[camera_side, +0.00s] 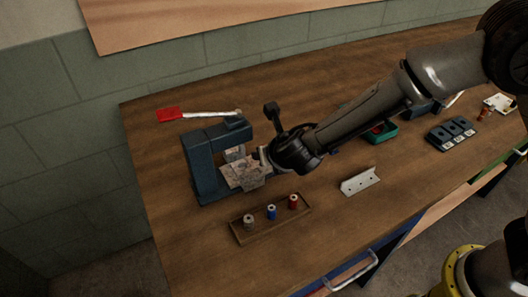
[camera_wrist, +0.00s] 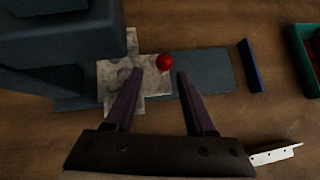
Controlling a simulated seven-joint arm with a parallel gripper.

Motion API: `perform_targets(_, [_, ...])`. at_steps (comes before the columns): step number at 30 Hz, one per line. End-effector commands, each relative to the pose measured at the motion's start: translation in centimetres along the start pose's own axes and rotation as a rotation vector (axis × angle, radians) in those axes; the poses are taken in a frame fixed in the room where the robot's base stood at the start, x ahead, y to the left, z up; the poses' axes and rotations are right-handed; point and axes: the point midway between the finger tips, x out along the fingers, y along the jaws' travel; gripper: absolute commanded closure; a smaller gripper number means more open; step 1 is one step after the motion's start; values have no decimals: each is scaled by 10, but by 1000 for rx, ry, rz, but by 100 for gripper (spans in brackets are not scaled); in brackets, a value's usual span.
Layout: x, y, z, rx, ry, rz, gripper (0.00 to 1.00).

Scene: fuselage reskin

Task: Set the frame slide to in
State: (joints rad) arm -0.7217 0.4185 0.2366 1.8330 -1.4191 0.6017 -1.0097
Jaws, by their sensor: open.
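A dark blue-grey press-like frame (camera_side: 205,165) stands at the left of the bench, and its body fills the upper left of the wrist view (camera_wrist: 60,45). A pale mottled plate (camera_side: 240,177) lies at its base; it also shows in the wrist view (camera_wrist: 112,78). A red ball knob (camera_wrist: 164,62) sits at the plate's right part, over a flat blue-grey base strip (camera_wrist: 210,72). I cannot tell which part is the frame slide. My gripper (camera_wrist: 158,73) is open and empty, its fingertips on either side just short of the knob. In the side view my gripper (camera_side: 262,158) hides the knob.
A red-handled lever (camera_side: 170,114) extends behind the frame. A wooden tray (camera_side: 243,238) with three spools lies in front, and a pale angle bracket (camera_side: 360,181) to the right. A dark blue bar (camera_wrist: 250,65) and a green bin (camera_wrist: 298,48) stand right of the strip.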

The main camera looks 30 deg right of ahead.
Motion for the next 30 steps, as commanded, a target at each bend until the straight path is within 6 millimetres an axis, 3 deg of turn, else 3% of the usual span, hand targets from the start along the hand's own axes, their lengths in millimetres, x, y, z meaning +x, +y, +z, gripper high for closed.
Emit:
perform_targets(6, [-48, 1, 1, -1, -2, 5, 45])
perform_targets(12, [-74, 1, 0, -2, -1, 4, 45])
perform_targets(30, [-82, 0, 1, 0, 0, 0, 45])
